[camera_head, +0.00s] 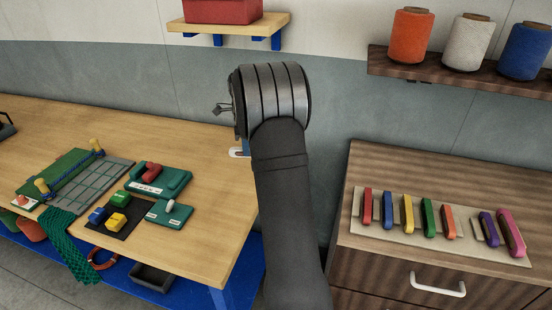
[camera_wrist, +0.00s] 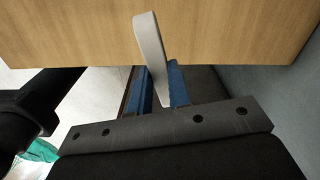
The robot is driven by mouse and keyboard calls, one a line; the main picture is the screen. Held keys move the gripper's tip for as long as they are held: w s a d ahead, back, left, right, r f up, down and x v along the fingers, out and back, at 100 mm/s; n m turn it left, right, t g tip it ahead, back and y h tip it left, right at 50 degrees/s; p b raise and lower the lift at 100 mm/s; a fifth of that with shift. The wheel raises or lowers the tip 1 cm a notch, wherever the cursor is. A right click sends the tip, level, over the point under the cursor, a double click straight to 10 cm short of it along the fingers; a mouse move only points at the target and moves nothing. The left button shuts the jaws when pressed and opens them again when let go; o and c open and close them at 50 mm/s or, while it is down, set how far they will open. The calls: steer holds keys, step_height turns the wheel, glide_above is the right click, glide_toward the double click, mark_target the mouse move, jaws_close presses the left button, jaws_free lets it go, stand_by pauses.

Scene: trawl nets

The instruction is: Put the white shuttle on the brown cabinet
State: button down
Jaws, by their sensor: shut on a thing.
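The white shuttle (camera_wrist: 150,50) is a slim pale bar in the wrist view. My gripper (camera_wrist: 165,110) is shut on its lower end, and its free end sticks out past the jaws, in front of the wooden table top. In the head view my arm hides most of the gripper and the shuttle; a small white and blue bit shows beside the wrist, too small to name. The brown cabinet (camera_head: 440,176) stands at the right, apart from the gripper. A pale board on it (camera_head: 380,236) holds a row of coloured shuttles (camera_head: 428,217).
The wooden table (camera_head: 200,250) at left carries green and dark trays, blocks and a netting frame (camera_head: 58,172). A gap separates table and cabinet. A shelf with thread spools (camera_head: 467,42) hangs above the cabinet; its top behind the board is bare.

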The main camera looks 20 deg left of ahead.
steer(key=w+d+m, duration=0.2)
steer(key=d+m, duration=0.1)
steer(key=d, duration=0.7)
steer(key=w+d+m, duration=0.2)
steer(key=d, duration=0.8)
steer(key=s+d+r+m, duration=0.1)
steer(key=s+d+m, duration=0.1)
steer(key=d, duration=1)
steer(key=s+d+r+m, duration=0.1)
steer(key=s+d+m, duration=0.2)
steer(key=d, duration=0.9)
steer(key=s+d+r+m, duration=0.1)
steer(key=s+d+m, duration=0.2)
steer(key=d, duration=1)
steer(key=shift+s+d+m, duration=0.1)
steer(key=shift+s+m, duration=0.1)
steer(key=shift+m, duration=1)
steer(key=s+d+r+m, duration=0.2)
steer(key=s+d+m, duration=0.3)
steer(key=s+d, duration=0.95)
glide_above(466, 229)
step_height(466, 229, down, 7)
steer(key=shift+r, duration=0.15)
steer(key=shift+w+f, duration=0.1)
steer(key=shift+f, duration=1.9)
